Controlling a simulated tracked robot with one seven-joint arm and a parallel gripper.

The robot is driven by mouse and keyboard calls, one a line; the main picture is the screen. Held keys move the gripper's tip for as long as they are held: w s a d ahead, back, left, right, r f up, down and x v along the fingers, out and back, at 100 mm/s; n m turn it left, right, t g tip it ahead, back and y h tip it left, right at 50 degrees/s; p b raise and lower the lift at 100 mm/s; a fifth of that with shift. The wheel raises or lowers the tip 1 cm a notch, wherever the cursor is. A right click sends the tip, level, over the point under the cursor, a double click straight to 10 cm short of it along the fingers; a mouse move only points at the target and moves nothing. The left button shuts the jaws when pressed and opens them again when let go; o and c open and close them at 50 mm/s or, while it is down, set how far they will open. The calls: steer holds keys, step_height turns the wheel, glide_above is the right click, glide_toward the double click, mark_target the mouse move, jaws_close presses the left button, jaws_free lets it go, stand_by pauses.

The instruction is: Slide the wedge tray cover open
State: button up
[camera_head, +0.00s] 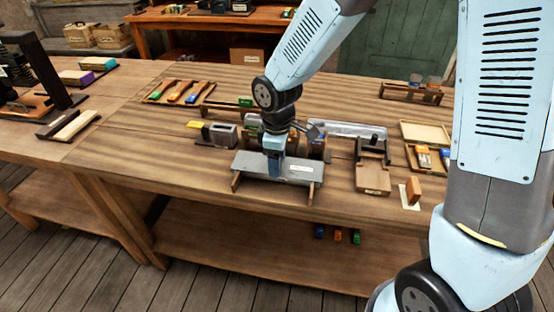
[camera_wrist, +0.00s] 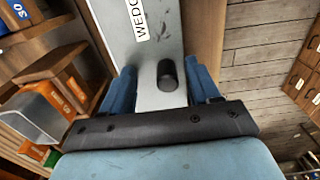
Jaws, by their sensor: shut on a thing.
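The wedge tray cover (camera_head: 300,167) is a flat grey plate with a white label, lying on two wooden rails (camera_head: 237,181) near the front edge of the workbench. In the wrist view the cover (camera_wrist: 147,60) shows a label starting "WEDG" and a dark round knob (camera_wrist: 167,75). My gripper (camera_head: 272,170) points down onto the cover; in the wrist view its blue fingers (camera_wrist: 162,92) stand either side of the knob. It is shut on the cover; the exact contact is hard to see. Coloured blocks (camera_head: 315,148) show behind the cover, partly hidden by my arm.
A grey vise-like block (camera_head: 220,134) stands left of the cover. A long grey metal piece (camera_head: 345,130) lies behind, and a dark-and-wood fixture (camera_head: 373,160) stands to the right. The workbench (camera_head: 130,160) is clear at front left. Small coloured blocks (camera_head: 338,235) sit on the lower shelf.

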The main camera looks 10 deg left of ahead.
steer(key=shift+s+a+f, duration=0.1)
steer(key=shift+s+f, duration=0.05)
steer(key=shift+s, duration=1.6)
steer(key=shift+s+f, duration=0.15)
steer(key=shift+s, duration=1.55)
steer(key=o, duration=0.7)
step_height(320, 180, up, 8)
steer(key=shift+w+a+r, duration=0.15)
steer(key=shift+w, duration=0.1)
